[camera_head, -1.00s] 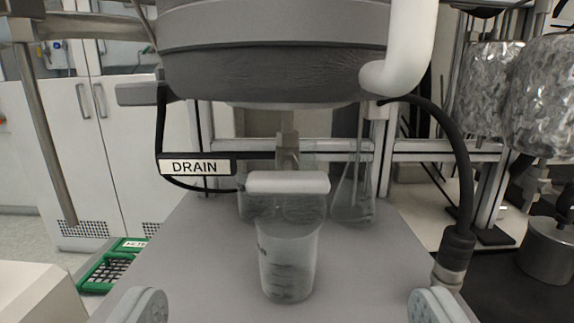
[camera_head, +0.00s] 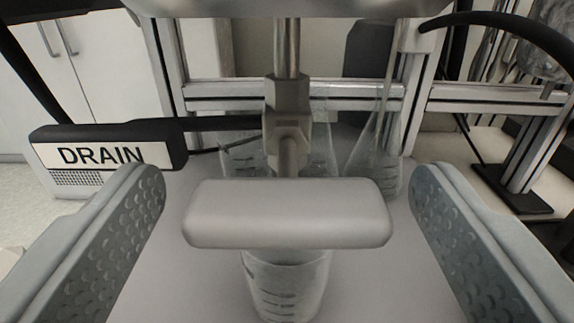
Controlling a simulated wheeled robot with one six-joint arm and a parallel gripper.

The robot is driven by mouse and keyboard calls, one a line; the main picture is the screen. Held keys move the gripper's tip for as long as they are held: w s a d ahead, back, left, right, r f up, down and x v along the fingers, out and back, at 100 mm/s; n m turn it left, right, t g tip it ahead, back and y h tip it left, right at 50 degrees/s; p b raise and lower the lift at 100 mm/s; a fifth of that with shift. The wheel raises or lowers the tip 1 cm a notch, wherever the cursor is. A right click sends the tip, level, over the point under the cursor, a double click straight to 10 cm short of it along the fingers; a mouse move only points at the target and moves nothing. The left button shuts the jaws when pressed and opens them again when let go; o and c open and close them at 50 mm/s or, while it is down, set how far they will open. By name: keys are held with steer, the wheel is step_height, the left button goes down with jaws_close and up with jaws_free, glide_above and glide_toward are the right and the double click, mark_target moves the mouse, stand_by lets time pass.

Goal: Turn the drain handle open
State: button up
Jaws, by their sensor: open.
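The drain handle (camera_head: 287,213) is a pale grey rounded bar lying crosswise in the picture, in front of a metal valve body (camera_head: 287,110) on a vertical pipe. A black holder with a white "DRAIN" label (camera_head: 100,154) sits left of the valve. My gripper (camera_head: 287,205) is open, one finger on each side of the handle. There is a gap between each fingertip and the handle's ends, and neither finger touches it. A clear graduated beaker (camera_head: 285,285) stands below the handle, its top partly hidden by it.
A glass flask (camera_head: 378,160) stands behind the valve to the right, with more glassware behind it. A metal frame rail (camera_head: 225,97) crosses behind. The vessel's underside is above. A black hose (camera_head: 500,25) curves at upper right. The grey platform is bare beside the beaker.

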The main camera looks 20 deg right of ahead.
steer(key=shift+c, duration=0.4)
steer(key=c, duration=0.9)
steer(key=shift+n, duration=0.3)
steer(key=n, duration=0.3)
steer(key=shift+w+a+n, duration=0.1)
steer(key=shift+n, duration=0.2)
steer(key=n, duration=0.4)
steer(key=shift+n, duration=0.3)
steer(key=n, duration=0.4)
steer(key=shift+a+f+n, duration=0.1)
steer(key=shift+f+n, duration=0.05)
steer(key=shift+n, duration=0.15)
steer(key=shift+f+n, duration=0.1)
steer(key=shift+n, duration=2.1)
